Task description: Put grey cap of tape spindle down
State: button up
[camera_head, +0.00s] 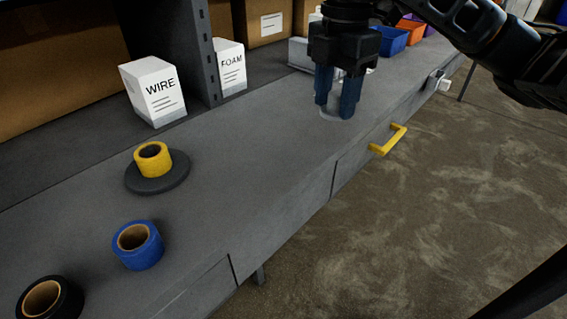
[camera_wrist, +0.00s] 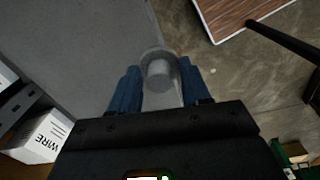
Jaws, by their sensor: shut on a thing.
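My gripper (camera_head: 338,98) is shut on the grey cap (camera_head: 332,115), a small pale disc with a knob, over the right part of the grey workbench (camera_head: 250,135). In the wrist view the cap (camera_wrist: 158,68) sits between the blue fingers of my gripper (camera_wrist: 157,88). I cannot tell whether the cap touches the bench top. The tape spindle's dark round base (camera_head: 172,184) stands on the bench at the left, apart from my gripper. A yellow tape roll (camera_head: 153,157) is on it, and no cap shows on top.
A blue tape roll (camera_head: 138,246) and a black one (camera_head: 50,299) lie at the front left. WIRE (camera_head: 155,92) and FOAM (camera_head: 230,68) boxes stand behind. Blue (camera_head: 393,40) and orange (camera_head: 411,32) bins are beyond my gripper. A yellow drawer handle (camera_head: 388,141) juts from the front. The middle bench is clear.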

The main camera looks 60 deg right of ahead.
jog(key=shift+w+a+f, duration=0.15)
jog(key=shift+f, duration=0.15)
send_over(269, 165)
notch_tip(269, 165, down, 6)
jog(key=shift+f+p, duration=0.25)
jog(key=shift+p, duration=0.1)
jog(key=shift+f, duration=2.05)
jog(key=shift+f, duration=0.15)
jog(key=o, duration=1)
notch_tip(269, 165, up, 12)
jog(key=shift+r+p, duration=0.2)
jog(key=shift+p, duration=0.15)
